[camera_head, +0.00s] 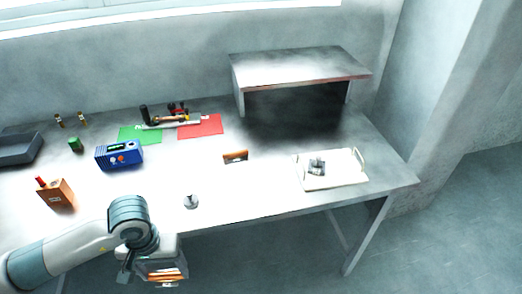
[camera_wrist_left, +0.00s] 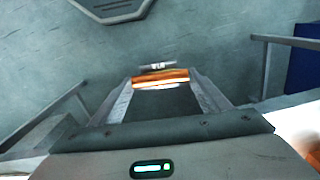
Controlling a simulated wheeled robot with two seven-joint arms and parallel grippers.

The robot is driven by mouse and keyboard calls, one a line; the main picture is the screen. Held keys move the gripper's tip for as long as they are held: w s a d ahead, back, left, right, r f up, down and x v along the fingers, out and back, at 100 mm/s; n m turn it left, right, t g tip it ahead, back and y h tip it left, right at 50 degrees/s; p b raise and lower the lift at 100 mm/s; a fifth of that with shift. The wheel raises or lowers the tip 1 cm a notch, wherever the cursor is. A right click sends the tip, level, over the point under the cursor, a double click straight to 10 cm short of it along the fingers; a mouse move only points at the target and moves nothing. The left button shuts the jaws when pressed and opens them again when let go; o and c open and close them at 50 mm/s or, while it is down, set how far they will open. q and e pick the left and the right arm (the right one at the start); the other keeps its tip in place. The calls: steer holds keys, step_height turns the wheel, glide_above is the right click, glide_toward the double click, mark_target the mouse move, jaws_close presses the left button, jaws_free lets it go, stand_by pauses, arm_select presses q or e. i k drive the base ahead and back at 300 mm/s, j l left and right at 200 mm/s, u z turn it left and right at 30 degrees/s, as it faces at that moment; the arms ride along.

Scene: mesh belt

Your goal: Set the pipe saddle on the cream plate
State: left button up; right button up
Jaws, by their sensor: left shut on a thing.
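My left gripper (camera_head: 166,279) is low at the front of the table, out beyond its near edge. It is shut on a shiny copper-orange piece, which looks like the pipe saddle (camera_head: 167,277). In the left wrist view the saddle (camera_wrist_left: 160,79) lies crosswise between the two fingertips, with a small grey part beyond it and floor behind. The cream plate (camera_head: 345,178), a shallow tray-like piece with handles, lies at the table's right end, well right of the gripper. A small grey metal item (camera_head: 317,166) sits on its left part. My right gripper is out of view.
A brown block (camera_head: 235,157) and a small grey metal piece (camera_head: 191,202) lie between gripper and plate. A blue box (camera_head: 120,155), brown holder (camera_head: 57,194) and green and red mats (camera_head: 203,128) are left. A raised shelf (camera_head: 300,68) stands behind.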

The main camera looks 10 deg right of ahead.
mark_target(341, 165)
steer(key=l+u, duration=0.2)
steer(key=l, duration=0.3)
steer(key=i+l+u, duration=0.2)
steer(key=l, duration=0.3)
steer(key=k+l+u, duration=0.2)
steer(key=l, duration=0.3)
steer(key=l+u, duration=0.15)
steer(key=l, duration=0.4)
steer(key=l+u, duration=0.2)
steer(key=l, duration=0.3)
steer(key=k+l+u, duration=0.2)
steer(key=l, duration=0.25)
steer(key=l+u, duration=0.2)
steer(key=l, duration=0.3)
steer(key=l+u, duration=0.25)
steer(key=l, duration=0.3)
steer(key=l+u, duration=0.3)
steer(key=l, duration=0.25)
steer(key=l+u, duration=0.1)
steer(key=l, duration=0.15)
steer(key=i+l+u, duration=0.1)
steer(key=i+l, duration=0.05)
steer(key=l, duration=0.1)
